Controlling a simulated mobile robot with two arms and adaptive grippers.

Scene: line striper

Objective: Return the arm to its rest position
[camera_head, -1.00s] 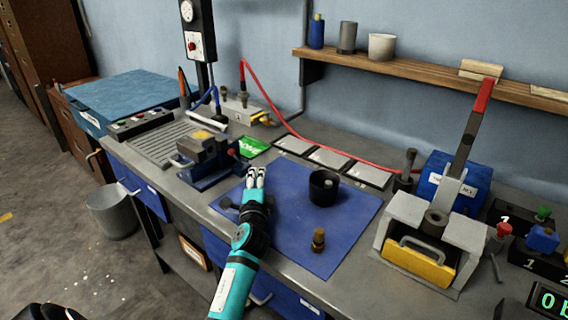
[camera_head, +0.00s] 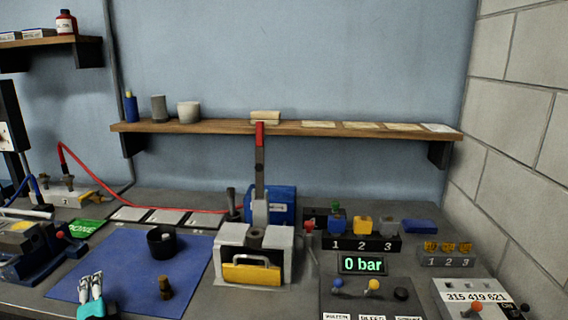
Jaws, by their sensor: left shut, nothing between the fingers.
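My left gripper (camera_head: 91,289) shows at the lower left of the head view, over the front left part of the blue mat (camera_head: 125,260). Its two pale fingers are together with nothing between them, and they point away toward the back of the bench. Only the fingers and a bit of the teal arm show; the rest is below the picture edge. A black cup (camera_head: 161,243) with something pale inside stands on the mat to the right of the gripper. A small brass piece (camera_head: 165,288) stands nearer on the mat. My right gripper is not in view.
A grey press with a yellow-fronted drawer (camera_head: 251,273) and raised red-handled lever (camera_head: 259,165) stands right of the mat. A display (camera_head: 362,264) reads "0 bar". A blue vise (camera_head: 30,255) is at left. A wooden shelf (camera_head: 290,128) spans the wall.

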